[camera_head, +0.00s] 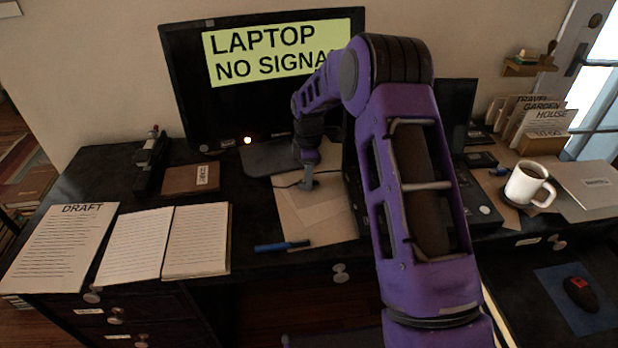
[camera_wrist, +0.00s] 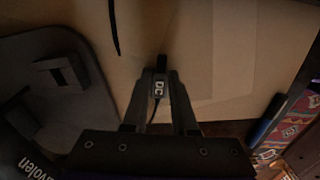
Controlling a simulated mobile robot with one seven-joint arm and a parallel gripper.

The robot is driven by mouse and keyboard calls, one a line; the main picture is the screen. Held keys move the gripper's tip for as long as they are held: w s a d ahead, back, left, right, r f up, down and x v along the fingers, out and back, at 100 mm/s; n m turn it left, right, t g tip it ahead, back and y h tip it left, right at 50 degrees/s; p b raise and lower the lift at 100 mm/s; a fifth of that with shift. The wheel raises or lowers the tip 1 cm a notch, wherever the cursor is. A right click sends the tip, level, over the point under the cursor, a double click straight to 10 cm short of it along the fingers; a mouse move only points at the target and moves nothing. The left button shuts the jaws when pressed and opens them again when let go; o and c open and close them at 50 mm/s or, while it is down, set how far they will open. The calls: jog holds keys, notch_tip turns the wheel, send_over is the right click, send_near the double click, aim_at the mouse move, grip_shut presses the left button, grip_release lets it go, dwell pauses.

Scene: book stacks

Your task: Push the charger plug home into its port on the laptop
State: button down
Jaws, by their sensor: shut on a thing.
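My gripper (camera_head: 308,184) points down over brown paper sheets in front of the monitor. In the wrist view my gripper (camera_wrist: 160,75) is shut on a small dark charger plug (camera_wrist: 158,89) marked "DC", its dark tip pointing away from the jaws. A thin cable runs back from the plug. A dark upright panel (camera_head: 456,103), which looks like the laptop's screen, shows right of my arm. My arm hides much of the dark body below it. The port cannot be made out in either view, and the plug is apart from any laptop in the wrist view.
A monitor (camera_head: 185,95) reading "LAPTOP NO SIGNAL" stands behind, its base (camera_wrist: 60,75) left of my gripper. A blue pen (camera_head: 283,246) lies on the front paper edge. A mug (camera_head: 526,184) stands right. Draft pages (camera_head: 62,245) and a notebook (camera_head: 197,240) lie left.

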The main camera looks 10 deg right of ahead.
aim_at(341, 185)
jog(key=shift+s+d, duration=0.1)
jog(key=shift+d, duration=2.8)
jog(key=shift+d+p, duration=0.65)
jog(key=shift+d, duration=0.95)
jog(key=c, duration=0.6)
grip_release()
jog(key=shift+r, duration=0.1)
notch_tip(341, 185, up, 17)
jog(key=shift+r+p, duration=0.15)
jog(key=shift+p, duration=0.9)
